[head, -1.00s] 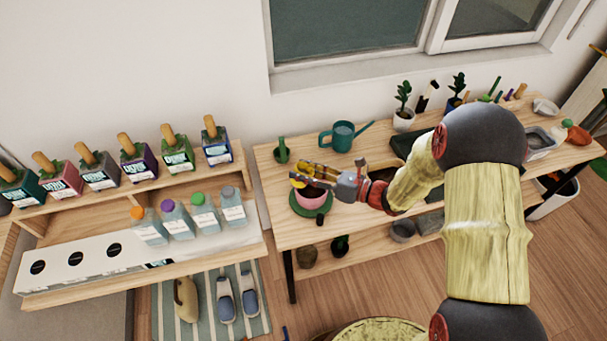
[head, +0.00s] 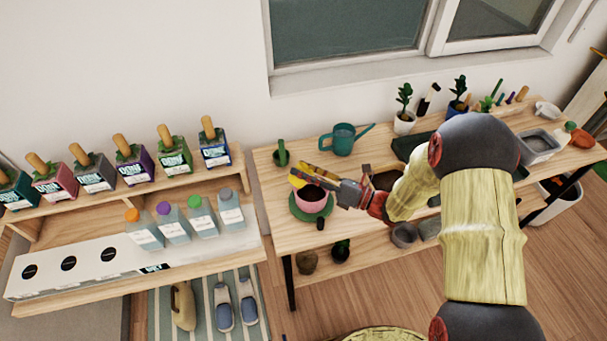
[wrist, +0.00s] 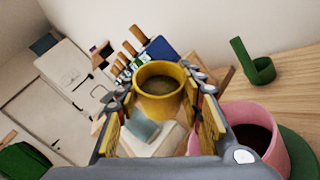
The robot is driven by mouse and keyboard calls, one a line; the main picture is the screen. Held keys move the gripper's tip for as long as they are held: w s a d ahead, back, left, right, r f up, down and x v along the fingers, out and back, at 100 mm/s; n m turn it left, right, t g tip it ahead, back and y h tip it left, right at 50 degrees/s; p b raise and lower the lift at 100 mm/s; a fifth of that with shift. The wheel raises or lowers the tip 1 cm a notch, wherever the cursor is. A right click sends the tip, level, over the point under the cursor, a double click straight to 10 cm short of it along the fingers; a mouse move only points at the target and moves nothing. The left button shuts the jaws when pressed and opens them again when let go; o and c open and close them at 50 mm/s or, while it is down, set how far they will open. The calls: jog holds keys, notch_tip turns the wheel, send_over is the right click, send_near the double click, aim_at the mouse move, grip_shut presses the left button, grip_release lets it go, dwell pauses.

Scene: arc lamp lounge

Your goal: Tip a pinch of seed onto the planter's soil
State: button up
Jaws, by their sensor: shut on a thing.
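The planter is a pink pot (head: 314,206) with dark soil, standing on a round green saucer (head: 298,211) at the left end of the bench. My gripper (head: 312,173) is shut on a small yellow cup (head: 297,182) and holds it above the planter's back left rim. In the wrist view the yellow cup (wrist: 158,104) sits between my fingers with its mouth showing and a dull brownish inside. I cannot make out separate seeds. The pink pot (wrist: 270,133) is at lower right there, partly hidden by my gripper. No seed is visible on its soil.
A teal watering can (head: 343,139) and a small green pot-like item (head: 281,153) stand behind on the bench (head: 275,232). Potted plants and a dark tray are further right. The shelf (head: 80,215) at left holds several bottles and boxes. The bench's front left corner is clear.

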jog(key=shift+r+m, duration=0.1)
jog(key=shift+m, duration=0.3)
jog(key=shift+r+m+t+y+p, duration=0.2)
jog(key=shift+m+t+y+p, duration=0.1)
jog(key=shift+m+y, duration=0.15)
jog(key=shift+w+d+m, duration=0.1)
jog(key=shift+m, duration=0.25)
dwell(0.5)
